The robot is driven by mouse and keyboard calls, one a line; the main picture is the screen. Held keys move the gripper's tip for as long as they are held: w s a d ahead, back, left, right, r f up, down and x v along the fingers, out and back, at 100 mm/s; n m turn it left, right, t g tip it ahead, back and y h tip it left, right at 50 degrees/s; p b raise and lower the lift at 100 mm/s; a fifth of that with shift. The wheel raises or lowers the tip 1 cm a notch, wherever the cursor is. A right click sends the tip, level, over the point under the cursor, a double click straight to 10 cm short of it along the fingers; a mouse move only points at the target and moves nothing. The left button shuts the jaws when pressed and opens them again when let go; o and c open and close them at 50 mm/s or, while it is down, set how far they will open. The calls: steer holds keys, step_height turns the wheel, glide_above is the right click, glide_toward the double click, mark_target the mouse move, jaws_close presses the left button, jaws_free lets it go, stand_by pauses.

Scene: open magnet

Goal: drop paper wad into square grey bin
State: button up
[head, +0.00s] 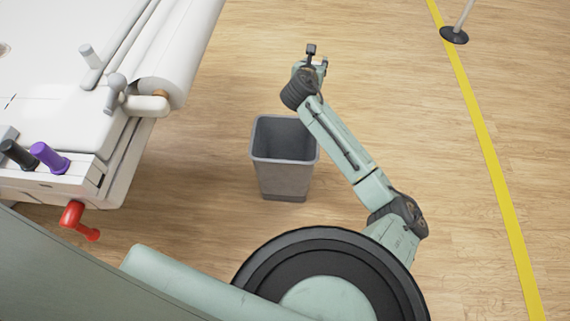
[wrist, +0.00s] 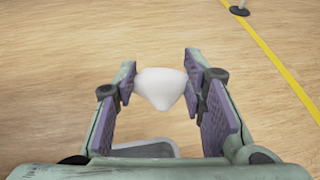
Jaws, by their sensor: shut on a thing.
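The paper wad (wrist: 160,87) is white and rounded. In the wrist view it sits between the two purple-padded fingers of my gripper (wrist: 161,80), which is shut on it. The square grey bin (head: 285,182) stands upright on the wood floor in the head view, and its inside looks empty. Part of the bin's rim (wrist: 145,150) shows at the bottom of the wrist view, below the wad.
A white examination table (head: 60,100) with a paper roll (head: 185,55) stands left of the bin, with a red handle (head: 78,220) low on its side. A yellow floor line (head: 480,130) and a post base (head: 454,35) are at the right. Open floor lies around the bin.

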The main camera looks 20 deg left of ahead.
steer(key=a+p, duration=0.2)
steer(key=a, duration=0.4)
steer(key=s+d+f+b, duration=0.1)
steer(key=s+f, duration=0.4)
steer(key=f, duration=0.7)
steer(key=s+d+f+b, duration=0.1)
steer(key=s+f, duration=0.5)
steer(key=f, duration=0.6)
steer(key=shift+s+f, duration=0.3)
steer(key=o, duration=0.8)
steer(key=shift+o, duration=0.2)
steer(key=a+v, duration=0.1)
steer(key=v, duration=1.1)
steer(key=shift+d, duration=0.3)
